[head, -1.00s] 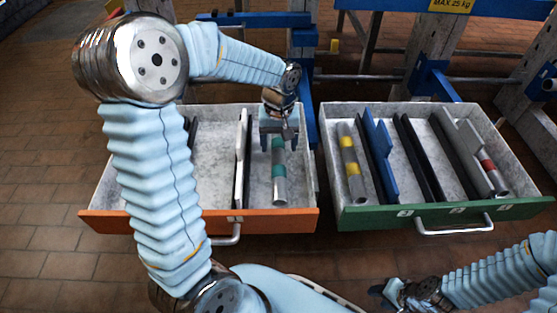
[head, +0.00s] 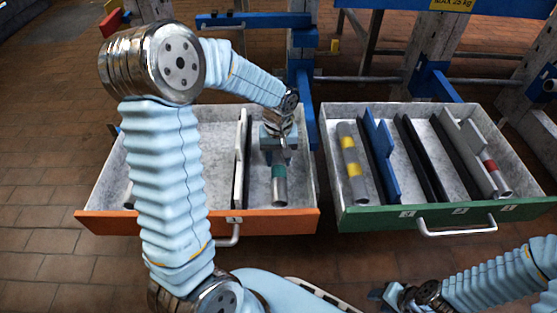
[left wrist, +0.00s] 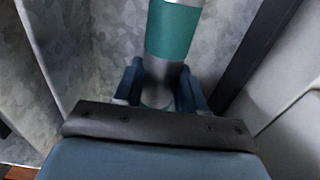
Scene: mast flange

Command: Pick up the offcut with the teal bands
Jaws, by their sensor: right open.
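The grey tube offcut with teal bands (head: 279,187) lies lengthwise in the right part of the orange-fronted drawer. My left gripper (head: 278,155) is over its far part and hides the far band. In the left wrist view one teal band of the offcut (left wrist: 172,30) shows, and the tube runs between the two fingers of my left gripper (left wrist: 160,92). The fingers are close on both sides of the tube; I cannot tell whether they press on it. My right gripper (head: 385,293) is open and empty at the bottom, in front of the green-fronted drawer.
The orange-fronted drawer (head: 190,222) has a pale divider (head: 240,160) and a dark strip left of the offcut. The green-fronted drawer (head: 370,218) holds a yellow-banded tube (head: 350,165), a red-banded tube (head: 497,178), a blue divider (head: 383,155) and dark bars. Blue frame posts stand behind.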

